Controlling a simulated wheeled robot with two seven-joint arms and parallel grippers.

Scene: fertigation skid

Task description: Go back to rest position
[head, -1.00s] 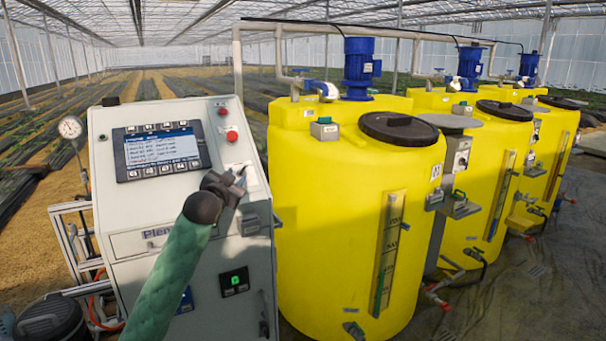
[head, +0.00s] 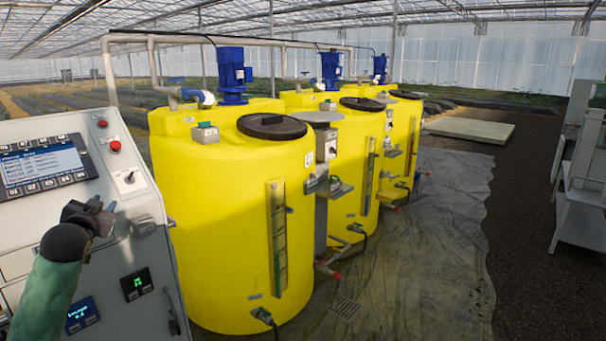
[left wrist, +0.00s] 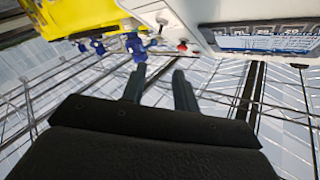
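My left gripper (head: 100,208) is in front of the grey control cabinet (head: 150,235), below and left of the black selector switch (head: 129,179) in the head view. In the left wrist view its two dark fingers (left wrist: 160,74) stand apart with nothing between them. They point up the picture, toward the yellow tank and the cabinet edge. My green left forearm comes in from the lower left. My right gripper is in neither view.
The cabinet has a screen (head: 44,163) and red buttons. Yellow tanks (head: 225,240) with blue motors (head: 232,75) stand right of it. A grey rack (head: 582,215) is at the far right. Dark floor (head: 525,160) lies clear between the tarp (head: 450,215) and rack.

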